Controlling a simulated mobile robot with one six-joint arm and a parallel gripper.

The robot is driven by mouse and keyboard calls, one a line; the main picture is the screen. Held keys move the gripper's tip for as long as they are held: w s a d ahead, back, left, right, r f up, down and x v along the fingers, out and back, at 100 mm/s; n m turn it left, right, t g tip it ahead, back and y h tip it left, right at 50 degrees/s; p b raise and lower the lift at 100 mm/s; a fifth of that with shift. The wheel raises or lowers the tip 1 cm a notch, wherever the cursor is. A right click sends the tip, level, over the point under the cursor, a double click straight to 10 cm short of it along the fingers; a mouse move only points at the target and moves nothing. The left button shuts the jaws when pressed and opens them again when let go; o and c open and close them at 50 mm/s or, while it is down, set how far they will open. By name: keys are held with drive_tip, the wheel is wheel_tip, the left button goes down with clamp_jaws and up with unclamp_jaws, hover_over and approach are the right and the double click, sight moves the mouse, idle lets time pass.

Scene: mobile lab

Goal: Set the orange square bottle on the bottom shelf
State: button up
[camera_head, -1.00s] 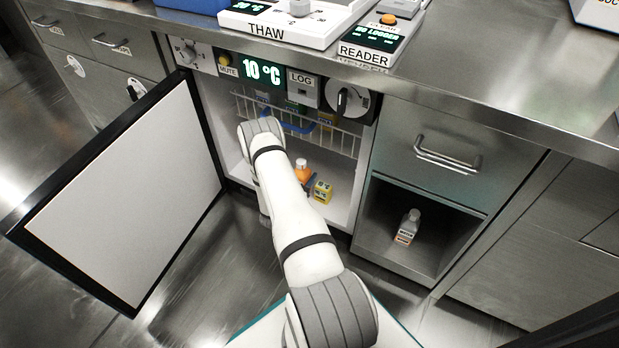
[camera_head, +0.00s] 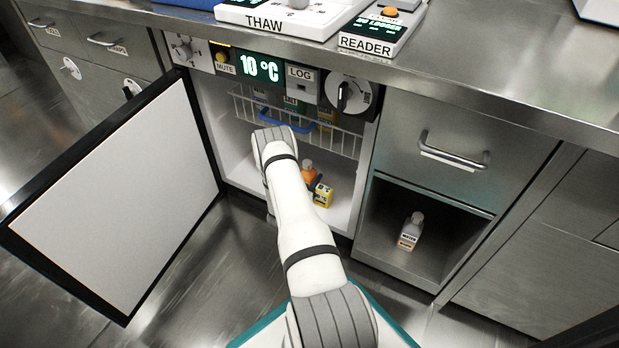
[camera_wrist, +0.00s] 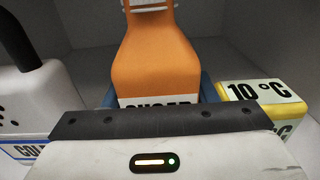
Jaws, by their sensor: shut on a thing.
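The orange square bottle (camera_head: 308,173) is low inside the open fridge compartment. It fills the middle of the wrist view (camera_wrist: 155,62), upright, with a pale cap and a partly hidden white label. My gripper (camera_wrist: 155,95) is shut on it, with blue finger parts at both sides of the bottle. In the head view my arm hides most of the gripper. The bottom shelf is the white fridge floor (camera_head: 343,213). The bottle's base is hidden, so I cannot tell whether it touches the floor.
A yellow block marked 10 °C (camera_head: 322,196) stands just right of the bottle. A white container with a dark handle (camera_wrist: 30,90) is at left in the wrist view. A wire basket (camera_head: 340,140) hangs above. The open door (camera_head: 120,200) stands left. Another bottle (camera_head: 411,230) sits in the right cubby.

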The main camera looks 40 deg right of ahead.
drive_tip(key=o, duration=0.9)
drive_tip(key=shift+f, duration=0.1)
